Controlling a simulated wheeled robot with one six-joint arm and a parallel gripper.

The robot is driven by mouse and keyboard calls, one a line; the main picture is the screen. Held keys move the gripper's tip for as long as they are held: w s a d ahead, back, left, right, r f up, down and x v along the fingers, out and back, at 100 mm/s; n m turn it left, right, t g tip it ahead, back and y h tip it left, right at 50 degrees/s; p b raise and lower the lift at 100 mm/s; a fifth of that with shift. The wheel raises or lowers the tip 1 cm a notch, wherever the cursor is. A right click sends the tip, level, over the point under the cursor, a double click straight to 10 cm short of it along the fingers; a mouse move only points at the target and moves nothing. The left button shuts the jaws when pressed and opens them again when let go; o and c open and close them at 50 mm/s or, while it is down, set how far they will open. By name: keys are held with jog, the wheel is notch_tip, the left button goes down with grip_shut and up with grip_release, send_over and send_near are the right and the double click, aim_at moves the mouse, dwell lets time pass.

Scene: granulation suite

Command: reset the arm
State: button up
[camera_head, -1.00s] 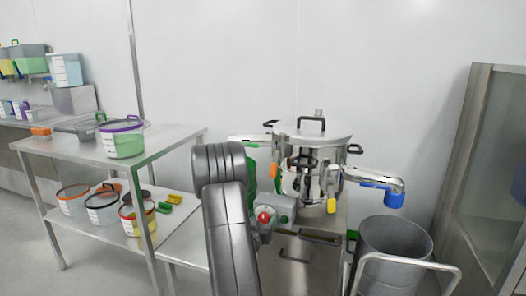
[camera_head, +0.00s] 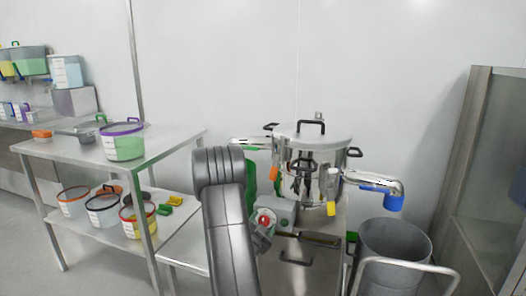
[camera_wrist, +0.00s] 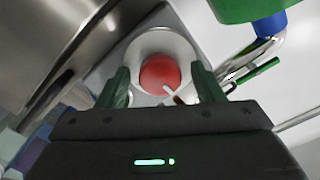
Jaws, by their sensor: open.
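My gripper (camera_wrist: 162,90) is open in the wrist view, its two green fingers apart with nothing gripped between them. A round red button (camera_wrist: 160,74) on a pale round base shows beyond and between the fingertips. I cannot tell whether the fingers touch the base. In the head view, my dark arm rises from the bottom middle and hides part of the bench. The red button (camera_head: 264,218) shows just right of the arm, on a grey box in front of the steel vessel (camera_head: 315,150).
The lidded vessel has side pipes and a blue-ended outlet (camera_head: 394,203) at right. A steel bin (camera_head: 394,250) stands below it, near a pale rail. At left, a steel table (camera_head: 165,143) holds a purple-rimmed tub (camera_head: 124,146), with several tubs on its lower shelf.

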jog(key=shift+m+p, duration=0.35)
jog(key=shift+m, duration=0.65)
jog(key=shift+r, duration=0.15)
